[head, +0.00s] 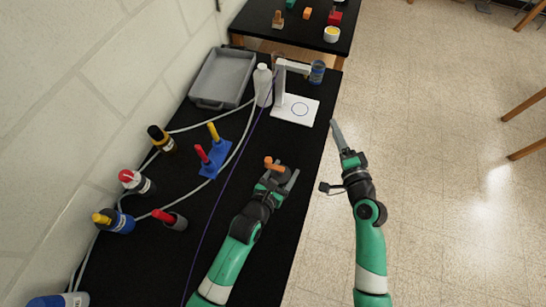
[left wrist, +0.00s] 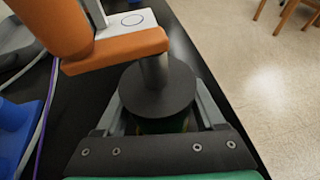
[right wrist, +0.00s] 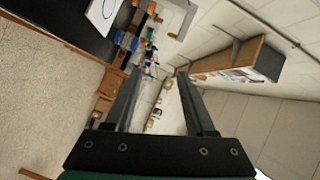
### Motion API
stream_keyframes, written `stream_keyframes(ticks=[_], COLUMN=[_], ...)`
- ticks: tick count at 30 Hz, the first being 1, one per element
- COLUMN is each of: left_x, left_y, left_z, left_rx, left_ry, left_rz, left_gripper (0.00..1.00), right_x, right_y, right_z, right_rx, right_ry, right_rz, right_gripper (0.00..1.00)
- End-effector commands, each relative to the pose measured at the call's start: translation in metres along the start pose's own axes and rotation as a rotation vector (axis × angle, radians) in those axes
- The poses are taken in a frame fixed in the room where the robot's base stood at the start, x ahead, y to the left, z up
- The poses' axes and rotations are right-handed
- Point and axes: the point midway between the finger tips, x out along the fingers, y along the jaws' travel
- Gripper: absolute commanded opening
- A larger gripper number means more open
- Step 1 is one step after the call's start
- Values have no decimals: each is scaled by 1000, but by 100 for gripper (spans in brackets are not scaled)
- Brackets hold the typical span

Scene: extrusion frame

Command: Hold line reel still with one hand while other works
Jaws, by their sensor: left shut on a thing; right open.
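The line reel shows in the left wrist view as a dark grey round flange (left wrist: 157,92) with a grey post and an orange crank (left wrist: 120,48) on top. Part of a green body shows below the flange. In the head view its orange top (head: 274,164) shows between the fingers of my left gripper (head: 284,179). My left gripper is shut on the reel, one finger on each side of it. My right gripper (head: 336,133) is open and empty, over the floor just past the table's right edge. It also shows in the right wrist view (right wrist: 155,80).
A white stand (head: 297,109) with a circle on its base is beyond the reel, near a white bottle (head: 262,85) and a grey tray (head: 222,77). A purple line (head: 222,190) runs along the black table. Bottles, cables and a blue rack (head: 216,157) are on the left.

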Motion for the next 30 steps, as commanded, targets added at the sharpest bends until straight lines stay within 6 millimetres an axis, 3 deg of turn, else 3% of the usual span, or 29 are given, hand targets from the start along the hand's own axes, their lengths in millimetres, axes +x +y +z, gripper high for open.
stream_keyframes(ticks=[1, 4, 6, 9, 11, 14, 18, 21, 23, 27, 30], left_x=[0, 0, 0, 0, 0, 0, 0, 0, 0, 0, 0], left_y=[0, 0, 0, 0, 0, 0, 0, 0, 0, 0, 0], left_z=[0, 0, 0, 0, 0, 0, 0, 0, 0, 0, 0], left_rx=[0, 0, 0, 0, 0, 0, 0, 0, 0, 0, 0], left_ry=[0, 0, 0, 0, 0, 0, 0, 0, 0, 0, 0], left_rz=[0, 0, 0, 0, 0, 0, 0, 0, 0, 0, 0], left_gripper=[8, 8, 8, 8, 8, 8, 8, 8, 8, 8, 8], right_x=[9, 18, 20, 18, 14, 6, -4, -9, -11, -14, -17], right_y=[-15, -55, -94, -156, -195, -255, -314, -330, -329, -298, -260], right_z=[-24, -65, -84, -94, -89, -63, 3, 60, 93, 154, 175], right_rx=[-70, -224, -337, -506, -611, -790, -1046, -1228, -1333, -1558, -1687], right_ry=[92, 270, 374, 481, 518, 527, 417, 249, 114, -286, -623], right_rz=[-19, -91, -176, -333, -445, -645, -925, -1095, -1176, -1267, -1227], right_gripper=[55, 55, 55, 55, 55, 55, 55, 55, 55, 55, 55])
